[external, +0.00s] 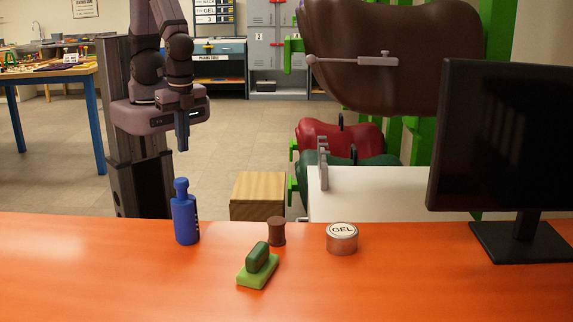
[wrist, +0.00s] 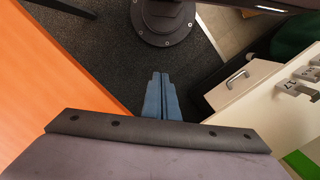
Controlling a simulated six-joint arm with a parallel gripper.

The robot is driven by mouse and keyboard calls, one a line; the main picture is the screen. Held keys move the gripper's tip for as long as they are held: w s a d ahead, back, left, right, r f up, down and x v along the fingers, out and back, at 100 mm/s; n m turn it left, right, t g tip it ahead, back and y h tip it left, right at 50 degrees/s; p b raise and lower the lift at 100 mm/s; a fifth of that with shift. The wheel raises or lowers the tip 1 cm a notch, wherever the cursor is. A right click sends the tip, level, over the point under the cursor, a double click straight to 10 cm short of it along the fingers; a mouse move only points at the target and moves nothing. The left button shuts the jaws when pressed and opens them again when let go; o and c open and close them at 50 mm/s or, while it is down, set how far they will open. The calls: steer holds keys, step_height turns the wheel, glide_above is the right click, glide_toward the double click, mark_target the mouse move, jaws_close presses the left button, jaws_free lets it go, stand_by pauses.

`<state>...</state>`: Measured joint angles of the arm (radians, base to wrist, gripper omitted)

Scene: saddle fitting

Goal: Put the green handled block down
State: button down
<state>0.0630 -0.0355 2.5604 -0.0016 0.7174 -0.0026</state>
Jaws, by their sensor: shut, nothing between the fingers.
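The green handled block (external: 258,268) lies on the orange table (external: 120,285), its darker green handle upward, near the middle of the external view. My gripper (external: 182,145) hangs in the air beyond the table's far edge, up and left of the block and well apart from it. Its blue fingers (wrist: 160,95) are together and empty in the wrist view. The block does not show in the wrist view.
A blue bottle (external: 185,215), a brown spool (external: 276,231) and a GEL tin (external: 342,238) stand around the block. A monitor (external: 500,150) stands at the right. Saddles (external: 370,50) hang behind. The table's front left is clear.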

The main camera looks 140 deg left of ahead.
steer(key=w+d+f+m+b, duration=0.1)
steer(key=w+d+f+m, duration=0.1)
steer(key=w, duration=0.4)
steer(key=w+d+f+m+b, duration=0.1)
steer(key=w+d+f+m, duration=0.1)
steer(key=w, duration=0.4)
steer(key=w+d+f+m+b, duration=0.1)
steer(key=w+d+f+m, duration=0.1)
steer(key=w, duration=0.4)
steer(key=shift+w+d+f+t, duration=0.15)
steer(key=shift+f+t, duration=0.25)
steer(key=shift+f, duration=0.2)
steer(key=w+d+r+m+t, duration=0.1)
steer(key=w+r+m, duration=0.3)
steer(key=m, duration=1)
steer(key=w+r+m+t, duration=0.2)
steer(key=w+r+m, duration=0.2)
steer(key=w+m, duration=0.5)
steer(key=m, duration=0.5)
steer(key=shift+d, duration=0.4)
